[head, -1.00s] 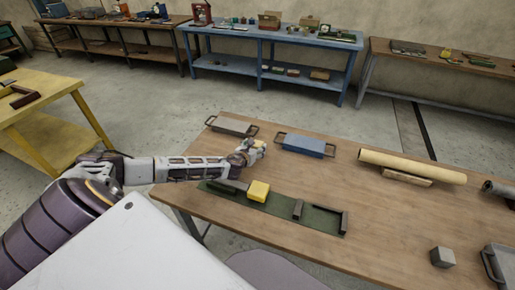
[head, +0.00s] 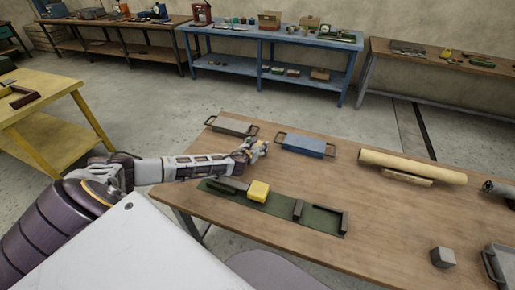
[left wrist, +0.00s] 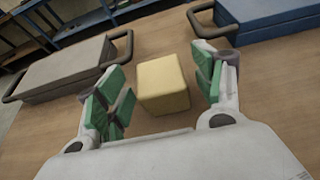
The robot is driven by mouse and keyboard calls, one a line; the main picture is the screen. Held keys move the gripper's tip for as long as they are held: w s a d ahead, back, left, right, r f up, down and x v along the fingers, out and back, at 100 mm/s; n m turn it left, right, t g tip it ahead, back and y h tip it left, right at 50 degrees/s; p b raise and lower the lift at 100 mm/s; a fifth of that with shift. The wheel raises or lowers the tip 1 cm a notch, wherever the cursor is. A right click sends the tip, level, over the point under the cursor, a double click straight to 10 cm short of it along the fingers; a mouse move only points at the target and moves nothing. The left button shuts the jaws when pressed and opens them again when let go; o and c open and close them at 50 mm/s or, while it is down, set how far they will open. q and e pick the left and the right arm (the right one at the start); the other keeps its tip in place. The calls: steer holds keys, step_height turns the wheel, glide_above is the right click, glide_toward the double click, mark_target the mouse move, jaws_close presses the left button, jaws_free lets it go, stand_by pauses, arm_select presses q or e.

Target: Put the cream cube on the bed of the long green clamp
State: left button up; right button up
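The cream cube (left wrist: 164,85) sits on the table between the spread fingers of my left gripper (left wrist: 166,90) in the left wrist view, with a gap on each side. In the head view the cube (head: 263,147) shows only partly, at the fingertips of my left gripper (head: 256,149). The long green clamp (head: 275,207) lies on the table nearer to me, with dark bars on its bed. A yellow block (head: 258,191) stands on the bed. My right gripper is not in view.
A grey-topped tray (head: 233,125) and a blue block with handles (head: 306,145) lie behind the cube. A cream roll (head: 412,165) lies right, with a wooden piece at its front. A grey cube (head: 443,257) and grey tray (head: 499,262) stand at the front right. The table middle is clear.

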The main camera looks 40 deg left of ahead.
mark_target(257, 145)
arm_select(q)
steer(key=c, duration=1)
steer(key=shift+c, duration=0.3)
steer(key=shift+r, duration=0.65)
step_height(257, 145, up, 7)
steer(key=shift+f+p, duration=0.1)
steer(key=shift+p, duration=0.6)
steer(key=shift+r, duration=1)
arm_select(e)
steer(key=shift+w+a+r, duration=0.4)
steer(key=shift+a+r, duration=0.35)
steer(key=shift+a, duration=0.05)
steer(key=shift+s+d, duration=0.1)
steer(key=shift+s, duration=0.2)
arm_select(q)
steer(key=shift+a+m+h, duration=0.1)
steer(key=shift+m+h, duration=0.2)
